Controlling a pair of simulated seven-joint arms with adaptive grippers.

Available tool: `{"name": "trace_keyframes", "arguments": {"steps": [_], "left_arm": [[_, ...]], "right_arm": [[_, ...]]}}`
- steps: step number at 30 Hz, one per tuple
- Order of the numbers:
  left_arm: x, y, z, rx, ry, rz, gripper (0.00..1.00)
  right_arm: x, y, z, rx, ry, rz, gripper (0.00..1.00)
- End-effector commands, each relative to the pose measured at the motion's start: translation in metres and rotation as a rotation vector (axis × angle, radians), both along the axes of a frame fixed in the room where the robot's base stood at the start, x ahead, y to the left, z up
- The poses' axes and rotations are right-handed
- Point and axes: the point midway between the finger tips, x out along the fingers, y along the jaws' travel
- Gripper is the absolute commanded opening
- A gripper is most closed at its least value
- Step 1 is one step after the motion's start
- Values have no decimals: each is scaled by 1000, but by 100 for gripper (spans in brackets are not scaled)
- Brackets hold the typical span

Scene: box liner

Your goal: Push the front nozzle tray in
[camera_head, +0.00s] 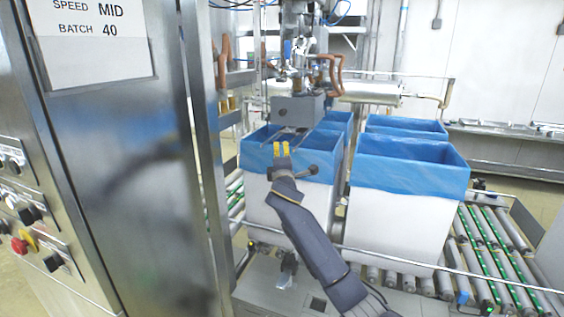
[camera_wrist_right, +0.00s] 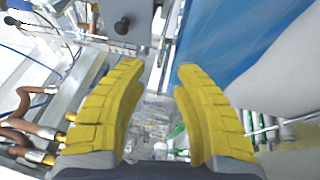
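A grey metal box-shaped part (camera_head: 308,108) with a small dark knob hangs from the machine above the left lined box; it looks like the front nozzle tray, though I cannot be sure. My right gripper (camera_head: 281,149) is below and in front of the grey part, at the near rim of the box. In the right wrist view its yellow fingers (camera_wrist_right: 158,70) are apart with nothing between them. My left gripper is not in view.
Blue-lined white boxes (camera_head: 405,212) stand on a roller conveyor (camera_head: 490,250). A blue liner (camera_wrist_right: 235,35) is close to the right finger. A steel control cabinet (camera_head: 130,150) fills the left. Brown hoses (camera_wrist_right: 25,115) and a guard rail (camera_head: 420,262) are nearby.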

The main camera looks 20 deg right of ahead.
Motion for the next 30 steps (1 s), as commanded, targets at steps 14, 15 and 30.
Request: {"name": "trace_keyframes", "arguments": {"steps": [14,15,30], "left_arm": [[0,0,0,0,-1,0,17],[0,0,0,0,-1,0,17],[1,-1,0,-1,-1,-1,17]], "right_arm": [[-45,13,-7,1,-1,1,30],[-47,14,-7,1,-1,1,30],[-47,27,-4,16,-4,16,13]]}}
